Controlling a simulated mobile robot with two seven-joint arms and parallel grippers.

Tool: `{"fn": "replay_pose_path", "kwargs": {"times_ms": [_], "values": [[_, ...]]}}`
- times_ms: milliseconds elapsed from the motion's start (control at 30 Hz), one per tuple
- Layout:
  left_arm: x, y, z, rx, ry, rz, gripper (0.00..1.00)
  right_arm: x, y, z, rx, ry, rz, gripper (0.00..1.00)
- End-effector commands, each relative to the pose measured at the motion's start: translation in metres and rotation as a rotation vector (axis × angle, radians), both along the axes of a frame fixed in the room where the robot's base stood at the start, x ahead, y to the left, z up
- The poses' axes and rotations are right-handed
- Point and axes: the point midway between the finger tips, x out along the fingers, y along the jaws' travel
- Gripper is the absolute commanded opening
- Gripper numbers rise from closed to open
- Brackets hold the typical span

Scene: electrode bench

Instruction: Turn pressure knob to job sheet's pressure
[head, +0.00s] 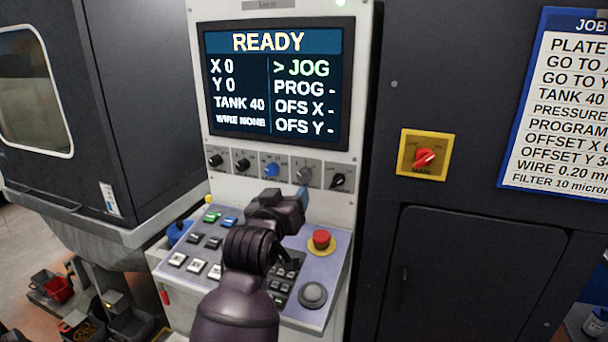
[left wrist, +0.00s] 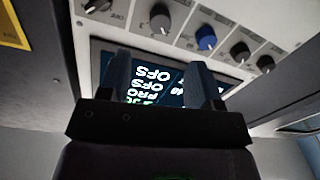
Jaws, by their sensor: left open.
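A row of several knobs sits under the screen in the head view. The middle one is blue (head: 271,169), with a grey knob (head: 304,174) to its right. Their labels are too small to read, so I cannot tell which sets pressure. The job sheet (head: 550,110) has a PRESSURE line, but its value is cut off by the right edge. My left gripper (head: 302,197) is open and empty, just below the grey knob. In the left wrist view, its fingers (left wrist: 158,65) stand apart, with the grey knob (left wrist: 160,18) and blue knob (left wrist: 206,37) beyond the tips.
The screen (head: 275,80) reads READY, JOG and TANK 40. Below my gripper is a sloped key panel (head: 325,285) with a red stop button (head: 321,240). A red rotary switch (head: 424,159) on a yellow plate is at right. A dark cabinet (head: 130,100) stands at left.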

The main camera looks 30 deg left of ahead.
Motion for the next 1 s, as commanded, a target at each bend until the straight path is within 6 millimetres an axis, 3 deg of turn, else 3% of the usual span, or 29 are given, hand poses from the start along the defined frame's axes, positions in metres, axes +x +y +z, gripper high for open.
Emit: {"fn": "replay_pose_path", "kwargs": {"times_ms": [200, 500, 700, 1000], "values": [[0.034, 0.010, 0.001, 0.001, 0.000, -0.001, 0.58, -0.012, -0.005, -0.002, -0.007, 0.027, -0.004, 0.57], [0.077, 0.023, 0.001, 0.001, 0.000, -0.001, 0.58, -0.010, -0.005, 0.001, -0.008, 0.028, -0.002, 0.57], [0.091, 0.027, 0.001, 0.001, -0.001, -0.001, 0.58, -0.011, -0.005, 0.003, -0.008, 0.028, -0.002, 0.57], [0.093, 0.028, 0.000, 0.001, -0.001, 0.000, 0.58, -0.010, -0.003, 0.003, -0.004, 0.026, -0.005, 0.57]]}}
